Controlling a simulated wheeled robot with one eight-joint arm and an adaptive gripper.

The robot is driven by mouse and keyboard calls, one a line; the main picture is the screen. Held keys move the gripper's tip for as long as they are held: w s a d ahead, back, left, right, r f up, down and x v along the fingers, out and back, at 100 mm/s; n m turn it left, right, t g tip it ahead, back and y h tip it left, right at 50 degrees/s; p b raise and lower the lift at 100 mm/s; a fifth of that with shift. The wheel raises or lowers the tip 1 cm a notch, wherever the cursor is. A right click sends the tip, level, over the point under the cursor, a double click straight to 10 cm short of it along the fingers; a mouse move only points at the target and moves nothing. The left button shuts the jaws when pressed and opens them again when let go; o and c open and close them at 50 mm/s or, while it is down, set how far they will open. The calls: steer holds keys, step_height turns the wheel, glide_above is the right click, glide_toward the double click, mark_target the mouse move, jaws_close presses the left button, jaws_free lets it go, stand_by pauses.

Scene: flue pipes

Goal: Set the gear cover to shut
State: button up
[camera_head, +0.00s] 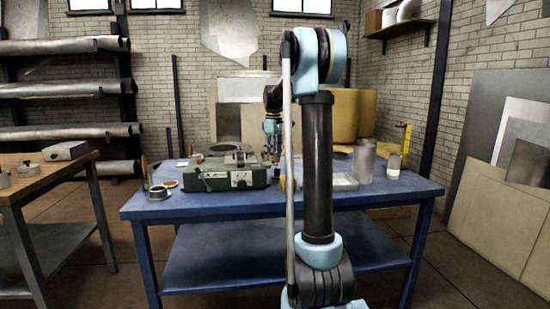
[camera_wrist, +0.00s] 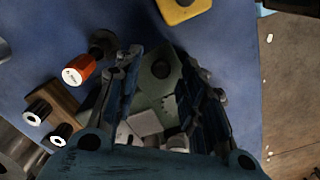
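A green machine (camera_head: 225,172) with a lever and a pale panel on its front sits on the blue table. A dark rounded part (camera_head: 230,150) sits on its top; I cannot tell whether this is the gear cover or how far it is open. A green surface with a dark round spot (camera_wrist: 160,69) shows between and beyond the fingers; contact cannot be told.

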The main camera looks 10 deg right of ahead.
steer(key=shift+f, duration=0.5)
